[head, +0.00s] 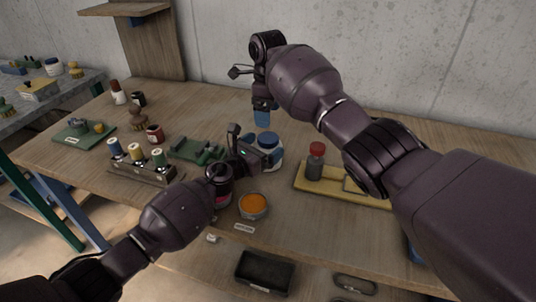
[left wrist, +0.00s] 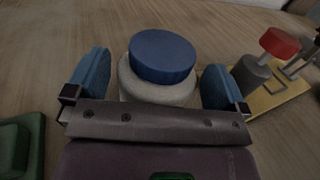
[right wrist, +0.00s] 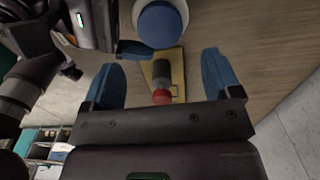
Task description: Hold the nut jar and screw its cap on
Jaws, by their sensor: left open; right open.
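The nut jar (head: 272,161) is pale, with a blue cap (head: 268,140) on top, and stands on the wooden table. In the left wrist view the jar (left wrist: 150,88) is between the fingers of my left gripper (left wrist: 155,80), which is open with gaps on both sides. The cap (left wrist: 162,57) rests on the jar's mouth; I cannot tell whether it is threaded. My right gripper (head: 263,112) is open and empty, above and behind the jar. In the right wrist view the cap (right wrist: 160,24) lies beyond the fingertips of my right gripper (right wrist: 160,80).
An orange-filled bowl (head: 253,206) is in front. A rack of spools (head: 140,170) and a green fixture (head: 195,150) are left. The table behind the jar is mostly clear.

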